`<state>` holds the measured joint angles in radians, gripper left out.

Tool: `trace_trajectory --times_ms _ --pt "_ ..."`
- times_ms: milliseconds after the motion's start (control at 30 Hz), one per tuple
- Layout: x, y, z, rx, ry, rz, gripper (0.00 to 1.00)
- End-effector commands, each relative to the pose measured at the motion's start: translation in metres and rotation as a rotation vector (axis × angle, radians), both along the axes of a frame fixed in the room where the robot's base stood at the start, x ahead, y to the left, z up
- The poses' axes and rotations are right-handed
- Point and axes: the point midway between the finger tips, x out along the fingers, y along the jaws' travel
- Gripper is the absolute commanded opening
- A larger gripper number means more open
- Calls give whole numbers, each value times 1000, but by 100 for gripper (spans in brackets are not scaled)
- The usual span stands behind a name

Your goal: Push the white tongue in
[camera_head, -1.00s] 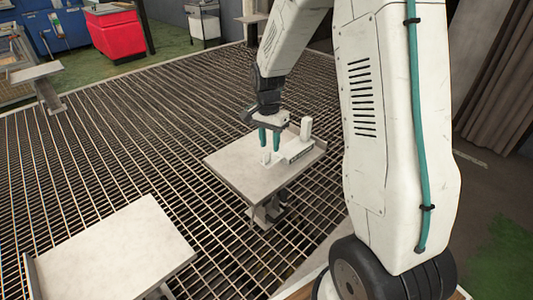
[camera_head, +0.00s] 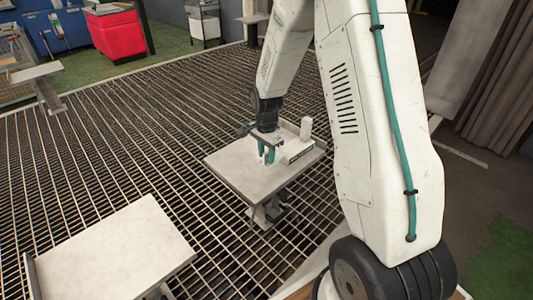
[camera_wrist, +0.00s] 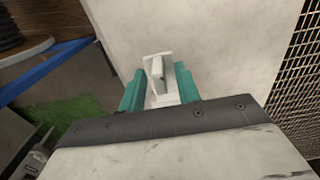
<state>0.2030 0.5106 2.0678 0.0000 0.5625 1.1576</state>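A small white piece (camera_wrist: 158,78) shows in the wrist view as a pale upright tongue inside a white frame. In the head view the small white piece (camera_head: 266,154) stands on a grey table plate (camera_head: 240,170). My gripper (camera_head: 266,152) points down over the plate, with its teal fingers around this piece. In the wrist view my gripper (camera_wrist: 158,92) has one finger on each side of the frame, very close to it. Whether the fingers press on it I cannot tell. The fingers partly hide the piece in the head view.
A raised lip runs along the plate's far right edge. Another empty grey plate (camera_head: 110,250) is at the lower left. Metal grating surrounds both.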

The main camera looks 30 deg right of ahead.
Motion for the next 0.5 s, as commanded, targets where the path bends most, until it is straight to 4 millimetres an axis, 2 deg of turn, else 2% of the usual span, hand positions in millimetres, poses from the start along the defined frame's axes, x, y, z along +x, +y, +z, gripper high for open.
trace_trajectory --times_ms 133,167,267,500 --pt "0 0 0 0 0 0 33" --pt "0 0 0 0 0 0 30" --pt "0 0 0 0 0 0 2" --pt "1 -6 0 0 0 -1 0"
